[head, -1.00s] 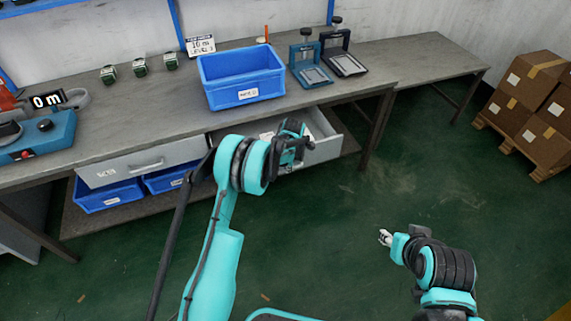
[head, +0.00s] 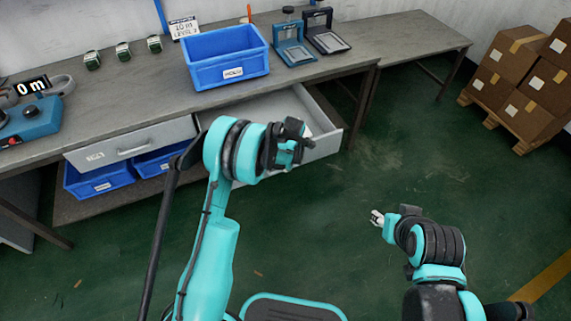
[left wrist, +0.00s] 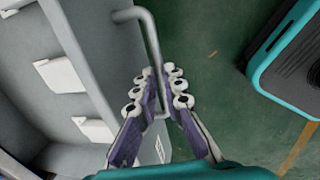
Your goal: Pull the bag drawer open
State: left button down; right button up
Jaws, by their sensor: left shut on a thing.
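The grey drawer (head: 325,147) under the bench stands pulled well out, its inside open to view from above. My left gripper (head: 297,142) is at its front panel and hides most of that panel and the handle in the head view. In the left wrist view the drawer's bar handle (left wrist: 151,36) runs between the fingers of my left gripper (left wrist: 159,84), which are shut on it. White flat packets (left wrist: 60,80) show inside the drawer. My right gripper (head: 377,218) is over the floor, away from the bench; its small fingers are too unclear to read.
A second drawer (head: 132,146) to the left is shut. Blue bins (head: 98,181) sit on the shelf below. A blue bin (head: 226,58) and two presses (head: 293,44) stand on the bench (head: 130,88). Boxes (head: 513,53) are stacked far right. The floor before the drawer is clear.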

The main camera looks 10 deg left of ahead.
pick_arm(q)
jog(key=c, duration=1.6)
grip_release()
jog(key=shift+r, duration=0.1)
notch_tip(320, 180, up, 12)
jog(key=s+d, duration=0.1)
jog(key=shift+s+d+f, duration=0.15)
jog(key=shift+s+f, duration=0.05)
jog(key=shift+s, duration=0.2)
jog(key=shift+r, duration=0.1)
jog(key=s+a+r+m+t, duration=0.1)
jog(key=s+a+r+m, duration=0.1)
jog(key=s+r+m, duration=0.45)
jog(key=s+a+r+m+t, duration=0.2)
jog(key=s+a+r+m, duration=0.1)
jog(key=s+r+m, duration=0.4)
jog(key=s+a+m+t+h, duration=0.1)
jog(key=s+a+m+t, duration=0.1)
jog(key=s+m, duration=0.9)
jog(key=s, duration=0.3)
jog(key=shift+s+r, duration=0.15)
jog(key=shift+s, duration=0.25)
